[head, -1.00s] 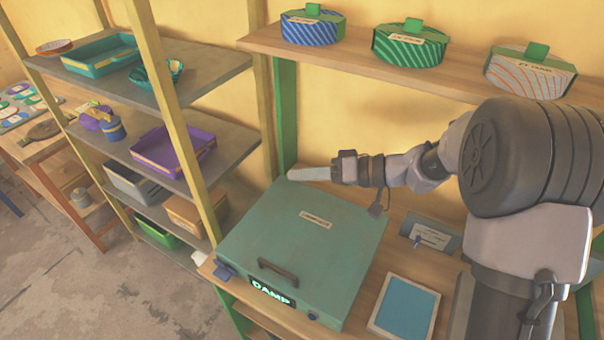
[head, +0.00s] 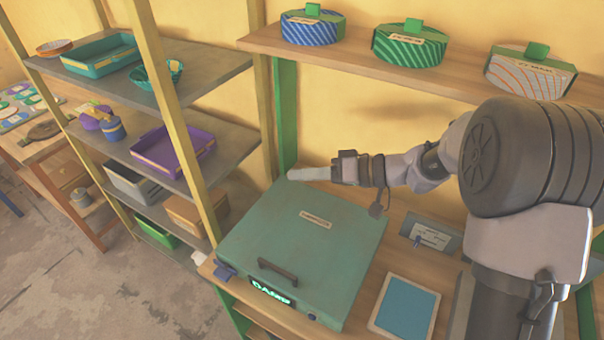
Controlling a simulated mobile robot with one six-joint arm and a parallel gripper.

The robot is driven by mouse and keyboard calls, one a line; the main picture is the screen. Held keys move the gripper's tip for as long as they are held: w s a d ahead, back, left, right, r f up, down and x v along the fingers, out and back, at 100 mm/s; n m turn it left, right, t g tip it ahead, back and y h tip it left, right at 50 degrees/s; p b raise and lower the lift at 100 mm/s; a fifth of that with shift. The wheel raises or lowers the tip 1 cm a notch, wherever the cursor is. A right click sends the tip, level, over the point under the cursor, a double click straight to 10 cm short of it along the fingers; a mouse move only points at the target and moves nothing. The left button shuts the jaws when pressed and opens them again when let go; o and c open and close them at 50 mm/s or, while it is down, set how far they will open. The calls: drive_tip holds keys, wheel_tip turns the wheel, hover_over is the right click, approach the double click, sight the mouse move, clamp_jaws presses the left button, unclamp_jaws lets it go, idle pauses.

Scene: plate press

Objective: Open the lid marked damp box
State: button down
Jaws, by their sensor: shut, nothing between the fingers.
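The damp box (head: 300,250) is a flat green box on the wooden bench, with its lid down. A dark bar handle (head: 278,270) sits near the lid's front edge, and a small label lies toward the back of the lid. A lit sign on the front face below the handle appears to read DAMP. My gripper (head: 292,174) is shut and empty, pointing left over the back left part of the box, well away from the handle. I cannot tell whether it touches the lid.
A blue panel (head: 405,307) and a small grey holder (head: 430,238) lie right of the box. A wooden shelf (head: 350,68) with several patterned lidded containers hangs above. A grey shelf rack (head: 190,65) with trays and bowls stands at left. Open floor is at lower left.

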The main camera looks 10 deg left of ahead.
drive_tip(key=c, duration=2.2)
unclamp_jaws()
drive_tip(key=c, duration=1.5)
unclamp_jaws()
drive_tip(key=p+v, duration=0.1)
drive_tip(key=v, duration=1.6)
drive_tip(key=shift+d+p, duration=0.25)
drive_tip(key=shift+p, duration=0.15)
